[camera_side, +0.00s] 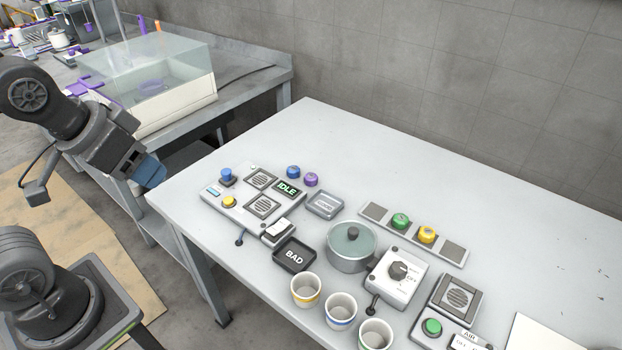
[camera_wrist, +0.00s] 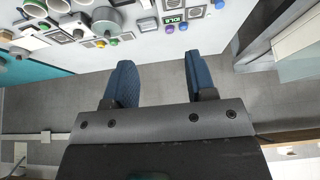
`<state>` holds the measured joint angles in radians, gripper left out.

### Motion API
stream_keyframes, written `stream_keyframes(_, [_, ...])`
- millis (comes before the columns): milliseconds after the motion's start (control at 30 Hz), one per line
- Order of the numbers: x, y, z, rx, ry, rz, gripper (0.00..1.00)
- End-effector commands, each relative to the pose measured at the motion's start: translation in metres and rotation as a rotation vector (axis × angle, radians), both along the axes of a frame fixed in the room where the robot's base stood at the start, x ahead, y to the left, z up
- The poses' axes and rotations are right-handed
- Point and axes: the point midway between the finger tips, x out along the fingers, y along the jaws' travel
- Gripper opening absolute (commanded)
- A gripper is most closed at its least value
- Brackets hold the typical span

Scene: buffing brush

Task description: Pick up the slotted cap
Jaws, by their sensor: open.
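Several small round caps are in the side view. A blue cap (camera_side: 293,172) and a purple cap (camera_side: 310,180) stand behind the IDLE panel. A green cap (camera_side: 400,221) and a yellow cap (camera_side: 427,235) sit on a grey strip. The tops are too small to tell which cap is slotted. In the wrist view the purple cap (camera_wrist: 170,30) and blue cap (camera_wrist: 183,27) show at the top, beyond the fingertips. My gripper (camera_wrist: 158,72) is open and empty, with blue fingers. In the side view my gripper (camera_side: 150,172) is near the table's left edge, away from the caps.
The panel with the IDLE display (camera_side: 287,188) stands at the table's left. A BAD tray (camera_side: 294,256), a lidded pot (camera_side: 351,246), several cups (camera_side: 306,290) and a dial box (camera_side: 397,279) crowd the front. A small grey tray (camera_side: 325,205) is near the caps. The table's back is clear.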

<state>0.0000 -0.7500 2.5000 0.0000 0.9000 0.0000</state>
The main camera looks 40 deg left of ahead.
Motion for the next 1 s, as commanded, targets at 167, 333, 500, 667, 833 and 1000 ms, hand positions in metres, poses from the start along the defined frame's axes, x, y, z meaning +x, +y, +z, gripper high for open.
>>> stream_keyframes(167, [0.011, 0.001, 0.003, 0.000, 0.007, 0.011, 0.51])
stream_keyframes(333, [0.057, 0.002, 0.011, -0.002, 0.029, 0.058, 0.51])
stream_keyframes(500, [0.123, 0.002, 0.007, -0.003, 0.049, 0.120, 0.51])
stream_keyframes(667, [0.185, 0.000, -0.014, -0.004, 0.065, 0.173, 0.51])
stream_keyframes(833, [0.249, -0.004, -0.053, -0.006, 0.079, 0.227, 0.51])
stream_keyframes(1000, [0.302, -0.010, -0.106, -0.010, 0.091, 0.274, 0.51])
